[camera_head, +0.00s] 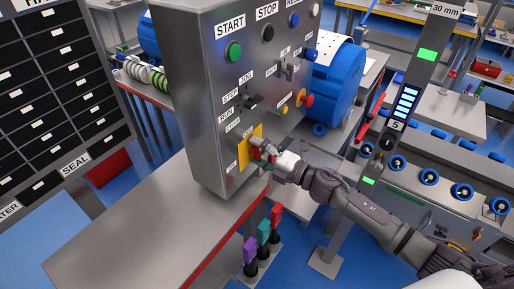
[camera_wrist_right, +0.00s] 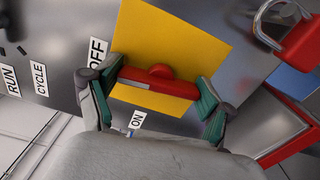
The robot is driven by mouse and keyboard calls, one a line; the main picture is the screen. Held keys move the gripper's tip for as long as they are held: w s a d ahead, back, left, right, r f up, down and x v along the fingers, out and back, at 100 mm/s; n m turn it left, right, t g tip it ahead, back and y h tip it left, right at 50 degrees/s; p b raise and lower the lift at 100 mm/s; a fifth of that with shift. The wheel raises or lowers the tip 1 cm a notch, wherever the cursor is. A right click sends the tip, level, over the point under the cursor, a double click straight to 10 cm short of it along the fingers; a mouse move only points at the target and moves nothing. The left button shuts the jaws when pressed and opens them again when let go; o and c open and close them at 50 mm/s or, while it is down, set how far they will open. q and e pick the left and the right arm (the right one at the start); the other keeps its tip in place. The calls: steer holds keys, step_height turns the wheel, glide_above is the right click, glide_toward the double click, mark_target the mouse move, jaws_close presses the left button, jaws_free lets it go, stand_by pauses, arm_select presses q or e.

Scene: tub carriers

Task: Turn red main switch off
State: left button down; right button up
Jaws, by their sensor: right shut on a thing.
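The red main switch (camera_wrist_right: 160,72) is a bar-shaped handle on a square yellow plate (camera_wrist_right: 175,35) in the right wrist view. Its long side runs across the picture, tilted slightly down to the right. An OFF label (camera_wrist_right: 97,52) is beside the plate's left edge and an ON label (camera_wrist_right: 137,120) is below the plate. My right gripper (camera_wrist_right: 155,92) has its teal fingertips on the handle's two ends. In the head view the right gripper (camera_head: 264,154) is at the yellow plate (camera_head: 243,155) low on the grey control box; it mostly hides the switch. My left gripper is not in view.
The control box (camera_head: 215,110) carries START, STOP and other buttons and knobs above the switch. A red padlock (camera_wrist_right: 302,45) hangs close to the plate's right side. A steel table (camera_head: 150,235) is below; colored handles (camera_head: 263,232) stand beside its edge.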

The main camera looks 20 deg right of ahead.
steer(key=shift+m, duration=0.7)
steer(key=o, duration=1)
steer(key=shift+o, duration=0.2)
steer(key=shift+s+d, duration=0.1)
steer(key=v, duration=1.1)
steer(key=shift+s+d, duration=0.3)
